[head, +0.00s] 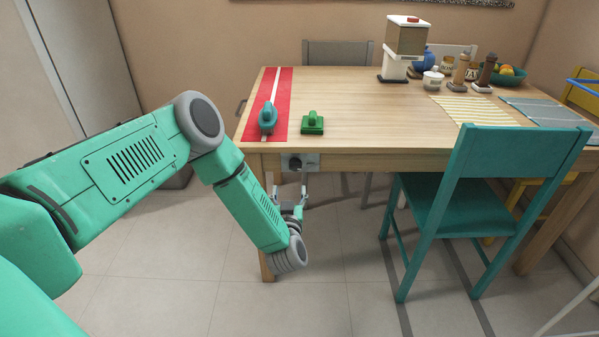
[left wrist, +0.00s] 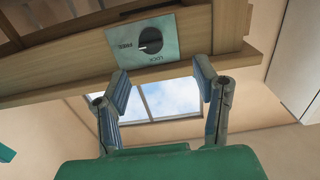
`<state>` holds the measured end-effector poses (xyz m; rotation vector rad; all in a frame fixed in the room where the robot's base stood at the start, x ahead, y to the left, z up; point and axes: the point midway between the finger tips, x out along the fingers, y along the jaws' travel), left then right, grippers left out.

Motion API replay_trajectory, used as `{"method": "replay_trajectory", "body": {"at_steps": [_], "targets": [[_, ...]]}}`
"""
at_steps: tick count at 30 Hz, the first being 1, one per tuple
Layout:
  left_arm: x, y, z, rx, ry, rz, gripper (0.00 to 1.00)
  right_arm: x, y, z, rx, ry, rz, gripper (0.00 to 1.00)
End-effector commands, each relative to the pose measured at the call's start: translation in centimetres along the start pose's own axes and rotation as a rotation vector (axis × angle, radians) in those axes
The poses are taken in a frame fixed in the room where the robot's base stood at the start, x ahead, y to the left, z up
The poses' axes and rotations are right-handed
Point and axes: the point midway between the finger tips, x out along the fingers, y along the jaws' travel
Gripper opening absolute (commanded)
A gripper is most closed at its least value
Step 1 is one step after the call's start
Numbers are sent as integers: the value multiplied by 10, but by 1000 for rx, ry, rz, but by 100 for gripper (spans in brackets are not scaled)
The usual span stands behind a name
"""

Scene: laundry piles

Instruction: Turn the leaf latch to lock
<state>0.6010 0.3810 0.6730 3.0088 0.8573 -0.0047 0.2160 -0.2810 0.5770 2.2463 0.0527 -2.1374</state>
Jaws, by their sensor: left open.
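The latch is a round dark knob (left wrist: 150,38) on a pale grey-green plate (left wrist: 172,51) fixed to the table's wooden front edge. Small lettering is on the plate, and a light mark on the knob points towards the left lettering in the left wrist view. In the head view the latch plate (head: 311,160) is below the tabletop's near left part. My left gripper (head: 290,189) is open and empty just below the latch, fingers pointing up at it. In the left wrist view its fingers (left wrist: 160,68) are spread below the plate, apart from the knob. My right gripper is not in view.
A teal chair (head: 450,200) stands at the right front. Floor left of it is clear.

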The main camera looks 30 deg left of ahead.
Motion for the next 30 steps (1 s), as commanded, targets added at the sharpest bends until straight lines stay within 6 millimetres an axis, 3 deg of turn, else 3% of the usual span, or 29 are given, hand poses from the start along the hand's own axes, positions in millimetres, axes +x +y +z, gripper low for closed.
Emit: {"method": "replay_trajectory", "body": {"at_steps": [10,18,23,30], "targets": [[63,18,-9,19,15,3,55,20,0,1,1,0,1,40],[106,9,-4,9,6,3,55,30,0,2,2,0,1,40],[116,7,-2,8,2,3,55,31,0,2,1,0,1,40],[113,13,-7,17,6,3,55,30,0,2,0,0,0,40]]}}
